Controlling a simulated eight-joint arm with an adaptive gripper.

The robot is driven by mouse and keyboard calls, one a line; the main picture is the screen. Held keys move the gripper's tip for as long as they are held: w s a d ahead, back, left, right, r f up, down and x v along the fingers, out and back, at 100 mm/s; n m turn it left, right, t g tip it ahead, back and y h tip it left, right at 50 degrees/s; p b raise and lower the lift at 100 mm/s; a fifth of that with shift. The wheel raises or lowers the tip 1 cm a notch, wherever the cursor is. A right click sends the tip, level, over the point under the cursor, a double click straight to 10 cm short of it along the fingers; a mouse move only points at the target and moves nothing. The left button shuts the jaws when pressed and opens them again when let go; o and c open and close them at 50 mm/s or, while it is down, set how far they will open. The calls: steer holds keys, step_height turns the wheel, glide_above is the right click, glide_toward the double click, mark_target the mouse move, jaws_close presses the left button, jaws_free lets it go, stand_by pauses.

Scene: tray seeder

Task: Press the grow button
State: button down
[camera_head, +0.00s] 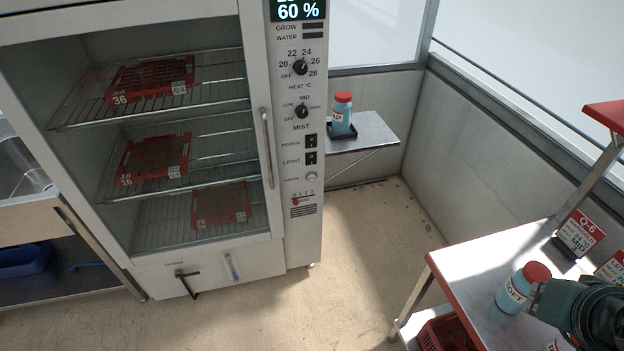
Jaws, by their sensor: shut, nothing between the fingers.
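The tall white cabinet (215,258) has a narrow control panel (290,130) on its right side. A small round pale button (311,176) sits on the panel below the light switch, with a label too small to read surely. A small display line marked GROW (312,26) is near the panel's top, under the 60 % readout. A dark green and black part of my arm (590,308) shows at the lower right, well apart from the panel. I see no fingers of my gripper. Nothing touches the button.
The panel also has heat (300,68) and mist (301,111) knobs, power (311,140) and light (310,158) switches. Red trays fill the cabinet's shelves. A blue bottle (342,118) stands on a side shelf; another (515,291) stands by my arm. The floor between is clear.

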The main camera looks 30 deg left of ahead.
mark_target(312, 177)
steer(key=w+a+f+m+y, duration=0.2)
steer(key=w+a+m, duration=0.1)
steer(key=w+a, duration=0.55)
steer(key=w+a+f+m+y+b, duration=0.15)
steer(key=w+a+m, duration=0.25)
steer(key=w+a, duration=0.45)
steer(key=w+a+f+m+y, duration=0.1)
steer(key=w+a+f+m, duration=0.2)
steer(key=w+a, duration=0.55)
steer(key=a+f+m+g+y, duration=0.1)
steer(key=a+f+m, duration=0.2)
steer(key=a+f, duration=0.4)
steer(key=a+f+m+g+y, duration=0.1)
steer(key=a+f+m, duration=0.2)
steer(key=a+f, duration=0.4)
steer(key=a+f+m+g+y, duration=0.1)
steer(key=a+f+m, duration=0.2)
steer(key=a+f, duration=0.5)
steer(key=shift+a+y, duration=0.35)
steer(key=shift+a, duration=5.1)
steer(key=w+a, duration=0.6)
steer(key=shift+w+a+f, duration=0.1)
steer(key=shift+w+a, duration=0.15)
steer(key=shift+a, duration=0.1)
